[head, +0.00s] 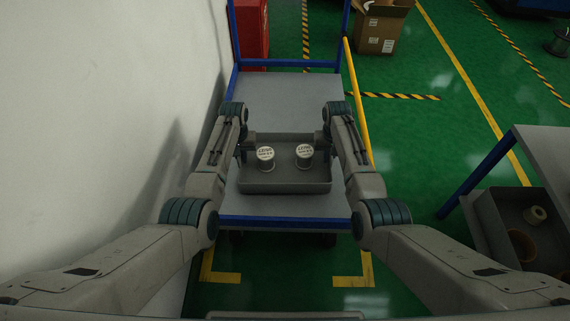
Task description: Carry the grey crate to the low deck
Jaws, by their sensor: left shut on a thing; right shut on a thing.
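The grey crate (285,188) is in the middle of the head view, over the grey low deck (285,102) with its blue frame. Two pale, labelled cylinders stand inside it, a left one (266,159) and a right one (304,156). My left gripper (242,151) is shut on the crate's left side and my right gripper (327,146) is shut on its right side. The forearms partly hide both grippers. The crate looks level. I cannot tell whether its base touches the deck.
A white wall (110,110) runs close along the left. A yellow bar (357,105) stands along the deck's right side. A red cabinet (252,30) and a cardboard box (379,30) are behind. A grey bench (548,150) with a dark bin (505,225) below is at right.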

